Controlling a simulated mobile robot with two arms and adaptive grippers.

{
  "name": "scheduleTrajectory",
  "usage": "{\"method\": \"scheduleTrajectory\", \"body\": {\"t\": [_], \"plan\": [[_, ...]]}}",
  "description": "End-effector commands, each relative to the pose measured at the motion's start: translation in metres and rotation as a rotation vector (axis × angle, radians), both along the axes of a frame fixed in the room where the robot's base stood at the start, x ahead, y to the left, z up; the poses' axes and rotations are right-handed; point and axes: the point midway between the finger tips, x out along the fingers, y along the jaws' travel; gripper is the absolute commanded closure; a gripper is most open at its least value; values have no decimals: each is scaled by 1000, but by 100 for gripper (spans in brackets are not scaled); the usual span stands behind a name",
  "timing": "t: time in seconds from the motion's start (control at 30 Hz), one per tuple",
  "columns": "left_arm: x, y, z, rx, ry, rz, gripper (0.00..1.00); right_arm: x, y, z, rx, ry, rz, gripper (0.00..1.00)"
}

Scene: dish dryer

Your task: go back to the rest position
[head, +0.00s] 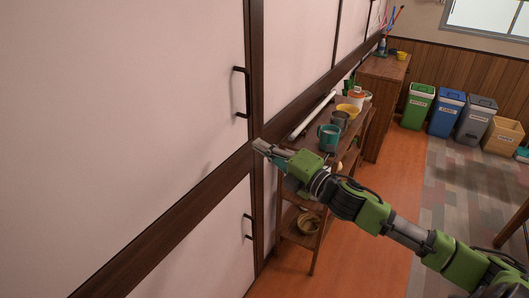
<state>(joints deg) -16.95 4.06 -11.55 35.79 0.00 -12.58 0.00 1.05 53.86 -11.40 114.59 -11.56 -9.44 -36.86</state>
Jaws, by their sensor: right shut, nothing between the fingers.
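My right gripper (262,146) is at the end of the green and black arm that comes in from the lower right. Its fingers are together with nothing between them. It is in front of the dark wooden frame of the white cabinet wall, left of the shelf; I cannot tell whether it touches the frame. My left gripper is not in view.
A wooden shelf (310,139) holds a teal mug (328,138), other cups and a bowl (308,222) lower down. Dark handles (241,92) stick out from the white doors (120,90). Bins (447,112) stand at the back right. Orange floor (370,265) is clear.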

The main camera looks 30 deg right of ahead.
Motion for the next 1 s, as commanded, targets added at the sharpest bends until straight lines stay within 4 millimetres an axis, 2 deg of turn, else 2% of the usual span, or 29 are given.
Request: {"method": "scheduleTrajectory", "body": {"t": [0.13,0.33,0.37,0.47,0.57,0.73,0.8,0.87,1.0], "plan": [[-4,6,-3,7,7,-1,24,-7,-2,-1,-1,1,1,100],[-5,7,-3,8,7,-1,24,-7,-4,-3,5,5,-4,100],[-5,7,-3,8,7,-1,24,-6,-7,-7,12,13,-10,100],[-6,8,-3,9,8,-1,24,0,-23,-36,64,68,-54,100],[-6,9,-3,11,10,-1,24,6,-50,-91,159,167,-131,100],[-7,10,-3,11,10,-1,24,-6,-93,-214,355,371,-297,100],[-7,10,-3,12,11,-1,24,-20,-105,-266,431,453,-364,100],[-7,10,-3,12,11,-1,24,-35,-112,-309,493,521,-422,100],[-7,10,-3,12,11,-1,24,-84,-117,-405,629,675,-557,100]]}}
